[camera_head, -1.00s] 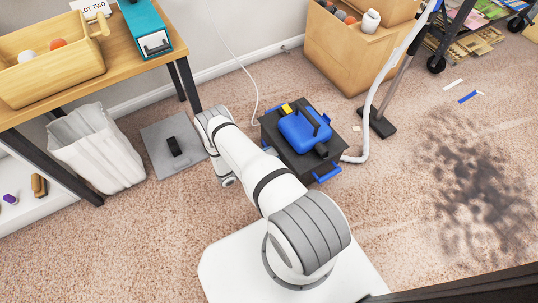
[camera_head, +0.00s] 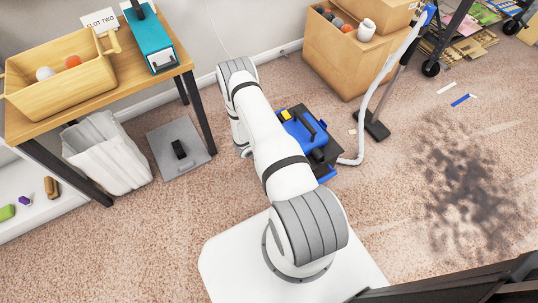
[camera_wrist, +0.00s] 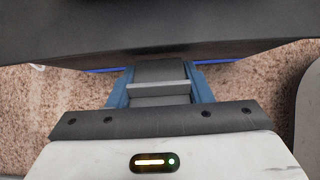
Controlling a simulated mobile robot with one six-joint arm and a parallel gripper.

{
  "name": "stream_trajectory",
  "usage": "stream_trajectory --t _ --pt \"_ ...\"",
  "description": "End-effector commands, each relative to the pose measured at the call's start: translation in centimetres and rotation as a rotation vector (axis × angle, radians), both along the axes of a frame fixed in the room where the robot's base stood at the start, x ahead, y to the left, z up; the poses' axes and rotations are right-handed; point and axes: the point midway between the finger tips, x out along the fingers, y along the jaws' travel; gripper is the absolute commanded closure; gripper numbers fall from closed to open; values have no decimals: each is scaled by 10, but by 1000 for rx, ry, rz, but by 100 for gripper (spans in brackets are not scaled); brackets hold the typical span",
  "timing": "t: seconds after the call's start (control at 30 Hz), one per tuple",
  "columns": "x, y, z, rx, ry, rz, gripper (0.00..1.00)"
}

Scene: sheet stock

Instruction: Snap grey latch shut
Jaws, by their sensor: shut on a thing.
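The dark machine (camera_head: 322,157) with a blue tank (camera_head: 304,131) on top stands on the carpet, its left part hidden behind my arm. In the wrist view its dark body (camera_wrist: 150,30) fills the top, with a thin blue edge below. My gripper (camera_wrist: 158,88) shows there with two blue fingers, below the machine's dark side. A grey piece (camera_wrist: 158,90), which looks like the latch, lies between the fingers, and they are shut on it. My gripper is hidden by my arm in the head view.
A grey plate with a black handle (camera_head: 180,150) lies left of my arm, beside a white bin (camera_head: 105,155) under a wooden table (camera_head: 110,90). A cardboard box (camera_head: 350,62) and a vacuum hose (camera_head: 378,88) stand behind and right of the machine.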

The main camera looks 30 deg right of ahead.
Motion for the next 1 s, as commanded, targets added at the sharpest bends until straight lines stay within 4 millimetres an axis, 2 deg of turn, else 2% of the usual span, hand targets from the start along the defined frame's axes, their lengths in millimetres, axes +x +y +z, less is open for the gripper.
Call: stream_trajectory --t 0.4,0.7,1.0 --pt "-1 -7 5 289 11 -6 77" --pt "-1 -8 6 372 17 -3 77" --pt "-1 -8 5 383 19 -1 77"
